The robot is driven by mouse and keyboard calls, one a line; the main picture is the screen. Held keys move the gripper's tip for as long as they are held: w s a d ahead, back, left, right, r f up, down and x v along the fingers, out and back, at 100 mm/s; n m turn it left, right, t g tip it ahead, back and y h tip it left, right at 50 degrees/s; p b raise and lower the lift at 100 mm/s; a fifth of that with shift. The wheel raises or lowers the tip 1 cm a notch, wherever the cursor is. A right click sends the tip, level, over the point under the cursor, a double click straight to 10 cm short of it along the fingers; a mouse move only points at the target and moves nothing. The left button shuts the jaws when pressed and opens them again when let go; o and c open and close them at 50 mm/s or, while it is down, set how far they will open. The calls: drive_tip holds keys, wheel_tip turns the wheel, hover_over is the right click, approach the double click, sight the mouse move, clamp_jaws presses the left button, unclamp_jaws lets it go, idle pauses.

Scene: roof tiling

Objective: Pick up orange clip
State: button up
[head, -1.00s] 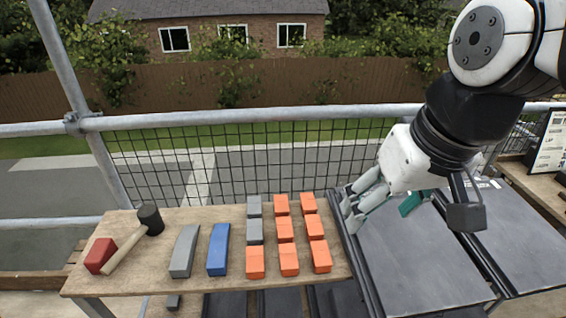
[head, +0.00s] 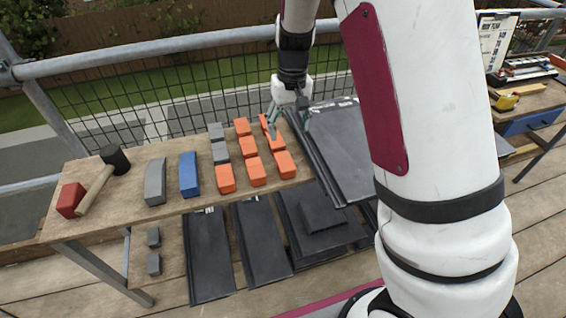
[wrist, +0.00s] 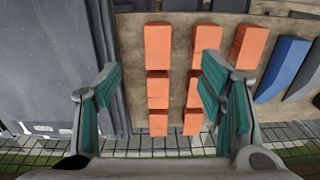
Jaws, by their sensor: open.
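Several orange clips (head: 248,147) stand in rows on the wooden board, the rightmost column near the board's right edge. In the wrist view, an orange clip (wrist: 158,89) of that column shows between the open fingers, with others in front and behind. My gripper (head: 287,118) is open and empty at the far right end of the orange columns. In the wrist view my gripper (wrist: 162,76) has its teal pads wide apart. Its height above the clips is hard to tell. In the head view the fingers partly cover the far right clips.
A blue piece (head: 189,174), a grey piece (head: 155,181) and a red-headed mallet (head: 93,190) lie further left. Dark tiles (head: 335,148) lie right of the board. A mesh fence (head: 180,105) stands behind.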

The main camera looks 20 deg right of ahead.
sight(287, 166)
drive_tip(key=f, duration=1.1)
drive_tip(key=shift+w+d+f, duration=0.15)
drive_tip(key=shift+w+f, duration=0.05)
drive_tip(key=shift+w, duration=0.05)
drive_tip(key=shift+a+f, duration=0.15)
drive_tip(key=shift+f, duration=1.2)
drive_tip(key=shift+a+f, duration=0.1)
drive_tip(key=shift+f, duration=1.2)
drive_tip(key=shift+c, duration=0.5)
drive_tip(key=c, duration=1.1)
